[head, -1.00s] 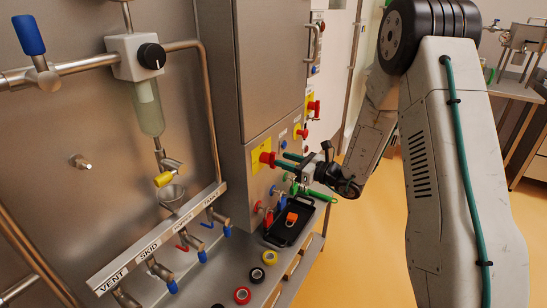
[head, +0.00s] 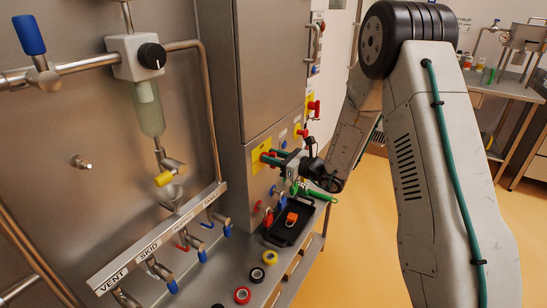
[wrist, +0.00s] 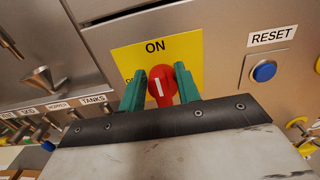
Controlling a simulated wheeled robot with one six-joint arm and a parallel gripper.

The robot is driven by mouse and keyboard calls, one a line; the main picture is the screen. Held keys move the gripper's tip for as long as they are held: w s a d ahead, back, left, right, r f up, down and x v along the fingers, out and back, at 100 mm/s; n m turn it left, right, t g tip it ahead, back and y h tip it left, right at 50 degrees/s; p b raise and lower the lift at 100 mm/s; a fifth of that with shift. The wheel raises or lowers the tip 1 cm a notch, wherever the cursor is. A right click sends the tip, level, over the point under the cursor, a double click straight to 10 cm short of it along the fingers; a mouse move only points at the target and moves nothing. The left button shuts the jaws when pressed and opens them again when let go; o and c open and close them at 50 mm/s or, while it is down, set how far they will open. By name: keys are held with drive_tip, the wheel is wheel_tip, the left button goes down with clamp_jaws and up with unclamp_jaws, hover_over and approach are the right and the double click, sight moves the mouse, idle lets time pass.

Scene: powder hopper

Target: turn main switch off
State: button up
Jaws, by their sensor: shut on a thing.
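The main switch is a red rotary knob (wrist: 161,84) on a yellow plate (wrist: 190,50) marked ON, on the steel cabinet front. A white line on the knob runs upright, towards the ON label. The lower lettering on the plate is mostly hidden behind my gripper and the knob. My gripper (wrist: 159,86) has its two green fingers on either side of the red knob, shut on it. In the head view my gripper (head: 272,156) reaches the yellow plate from the right, and its fingers hide most of the knob.
A blue RESET button (wrist: 263,72) sits right of the switch. Below, a black tray (head: 288,225) holds an orange padlock (head: 291,218), and red and blue padlocks hang by the cabinet. Labelled valves (head: 150,258) line the left. Open floor lies to the right.

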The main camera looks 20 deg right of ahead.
drive_tip(key=n, duration=0.5)
drive_tip(key=shift+s+a+f, duration=0.1)
drive_tip(key=shift+s+a, duration=0.15)
drive_tip(key=shift+s+a+f+n, duration=0.1)
drive_tip(key=shift+f+n, duration=0.15)
drive_tip(key=shift+n, duration=1.9)
drive_tip(key=shift+s+a+f+n, duration=0.1)
drive_tip(key=shift+f+n, duration=0.1)
drive_tip(key=shift+n, duration=1.9)
drive_tip(key=shift+s+a+f+n, duration=0.1)
drive_tip(key=shift+f+n, duration=0.15)
drive_tip(key=shift+n, duration=1.9)
drive_tip(key=o, duration=0.6)
